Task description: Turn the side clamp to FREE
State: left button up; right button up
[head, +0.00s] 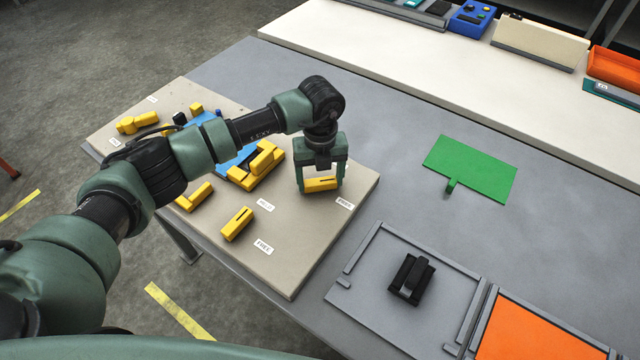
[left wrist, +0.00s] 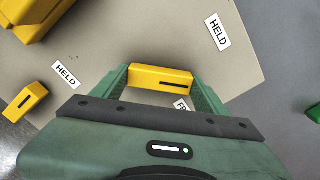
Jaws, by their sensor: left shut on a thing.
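My left gripper (head: 321,182) reaches down over the right part of the beige board and is shut on a yellow side clamp (head: 320,185). In the left wrist view this clamp (left wrist: 160,79) is a slotted bar lying crosswise between my fingers (left wrist: 161,84). A HELD label (left wrist: 217,32) lies up and to its right there. A second label starting with FR (left wrist: 182,103) is just below it, partly hidden by my gripper. In the head view a label (head: 344,203) shows at the clamp's lower right. My right gripper is out of view.
Another yellow slotted clamp (head: 237,223) stands nearer the board's front edge, beside its own HELD (head: 265,204) and FREE (head: 263,247) labels. The blue and yellow press parts (head: 262,163) lie left of my gripper. A green plate (head: 480,168) and a black block (head: 411,278) lie to the right.

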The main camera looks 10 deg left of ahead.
aim_at(320, 182)
pick_arm(q)
jog(key=m+b, duration=0.6)
jog(key=shift+f, duration=0.15)
jog(key=shift+s+r+m+b, duration=0.1)
jog(key=shift+r+m+b, duration=0.05)
jog(key=shift+m+b, duration=0.55)
jog(key=shift+r+m+b, duration=0.1)
jog(key=shift+m+b, duration=0.4)
jog(key=shift+m, duration=0.4)
jog(key=o, duration=1.4)
jog(key=shift+c, duration=0.2)
notch_tip(320, 182, up, 7)
jog(key=shift+r+b, duration=0.1)
jog(key=shift+b, duration=0.7)
jog(key=shift+r, duration=0.3)
